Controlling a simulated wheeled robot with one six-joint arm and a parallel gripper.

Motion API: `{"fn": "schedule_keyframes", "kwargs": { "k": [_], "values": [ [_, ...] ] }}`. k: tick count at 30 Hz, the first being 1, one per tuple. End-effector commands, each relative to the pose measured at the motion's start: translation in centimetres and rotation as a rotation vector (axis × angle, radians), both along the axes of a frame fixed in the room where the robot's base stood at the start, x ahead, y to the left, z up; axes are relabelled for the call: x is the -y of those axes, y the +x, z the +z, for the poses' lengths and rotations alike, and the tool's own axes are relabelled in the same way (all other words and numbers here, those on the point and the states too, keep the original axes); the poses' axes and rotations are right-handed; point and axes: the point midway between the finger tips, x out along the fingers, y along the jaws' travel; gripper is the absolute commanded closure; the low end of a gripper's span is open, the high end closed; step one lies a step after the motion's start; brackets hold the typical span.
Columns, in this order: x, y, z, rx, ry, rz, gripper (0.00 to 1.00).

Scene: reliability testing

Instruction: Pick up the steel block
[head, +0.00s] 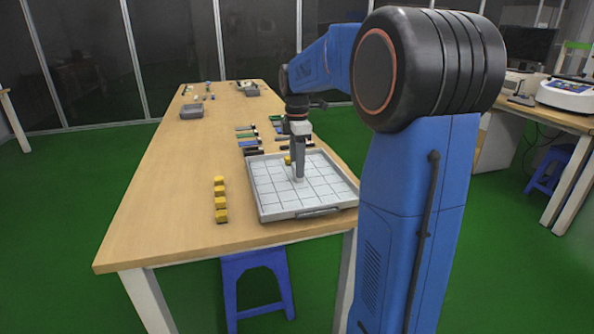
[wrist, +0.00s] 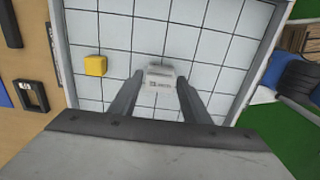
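The steel block (wrist: 160,77) is a small light grey block with dark marking on its face. In the wrist view it stands on the white gridded tray (wrist: 205,60), at the tips of my gripper (wrist: 158,82). The two fingers are apart, one on each side of the block. I cannot tell whether they touch it. In the head view my gripper (head: 298,176) points down over the tray (head: 262,211), and the block cannot be made out there.
A yellow block (wrist: 96,65) sits on the tray, left of my gripper in the wrist view. Several yellow blocks (head: 220,200) stand in a row on the table (head: 165,200) left of the tray. Dark, blue and green tools (head: 248,140) lie behind the tray.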

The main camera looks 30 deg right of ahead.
Motion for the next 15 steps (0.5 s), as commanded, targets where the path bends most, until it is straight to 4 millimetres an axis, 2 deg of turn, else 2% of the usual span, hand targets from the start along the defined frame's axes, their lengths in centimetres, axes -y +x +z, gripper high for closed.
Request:
{"fn": "schedule_keyframes", "kwargs": {
  "k": [1, 4, 6, 11, 15],
  "values": [
    [0.00, 0.00, 0.01, 0.000, 0.000, 0.000, 0.70],
    [0.00, 0.01, 0.01, 0.000, 0.000, 0.000, 0.94],
    [0.00, 0.01, 0.05, 0.001, 0.000, 0.000, 1.00],
    [0.00, 0.01, 0.08, 0.001, 0.000, 0.000, 1.00],
    [0.02, 0.08, 0.89, 0.003, -0.001, 0.000, 1.00]
  ]
}}
